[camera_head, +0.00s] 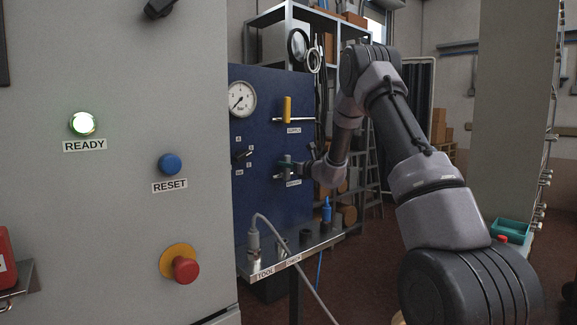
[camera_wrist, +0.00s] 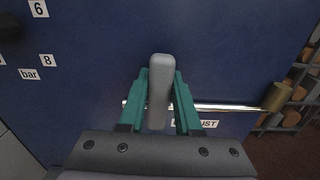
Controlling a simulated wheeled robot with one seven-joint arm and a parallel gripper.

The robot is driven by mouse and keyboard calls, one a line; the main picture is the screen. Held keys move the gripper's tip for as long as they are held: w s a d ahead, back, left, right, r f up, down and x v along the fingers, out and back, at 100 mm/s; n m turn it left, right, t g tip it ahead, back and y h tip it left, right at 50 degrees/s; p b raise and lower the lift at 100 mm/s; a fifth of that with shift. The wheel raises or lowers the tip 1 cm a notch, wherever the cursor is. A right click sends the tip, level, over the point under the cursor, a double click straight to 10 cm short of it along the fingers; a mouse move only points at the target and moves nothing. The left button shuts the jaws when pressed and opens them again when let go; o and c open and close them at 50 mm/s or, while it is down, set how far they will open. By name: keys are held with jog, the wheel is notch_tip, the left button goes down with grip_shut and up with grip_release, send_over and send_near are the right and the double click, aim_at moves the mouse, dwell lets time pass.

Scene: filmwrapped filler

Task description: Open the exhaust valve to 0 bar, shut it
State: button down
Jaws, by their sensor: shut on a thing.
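The exhaust valve's grey lever (camera_wrist: 159,85) stands upright in the wrist view, across its horizontal metal pipe (camera_wrist: 232,106). My gripper (camera_wrist: 160,76) has its two teal fingers on either side of the lever, shut on it. The label (camera_wrist: 209,124) below is partly covered and shows only "UST". In the head view my gripper (camera_head: 286,165) is at the blue panel and hides most of the valve. The pressure gauge (camera_head: 241,98) is at the panel's upper left. Its needle points to the lower left; its figures are too small to read surely.
The supply valve (camera_head: 287,109) with an upright yellow handle is above my gripper. A black selector knob (camera_head: 242,154) is to the left. A metal shelf (camera_head: 285,257) with tools and a cable juts out below. A grey cabinet (camera_head: 120,220) stands at the left.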

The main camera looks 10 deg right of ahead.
jog(key=shift+s+a+f+n, duration=0.1)
jog(key=shift+f+n, duration=0.05)
jog(key=shift+n, duration=0.15)
jog(key=c, duration=0.6)
grip_release()
jog(key=v, duration=1.1)
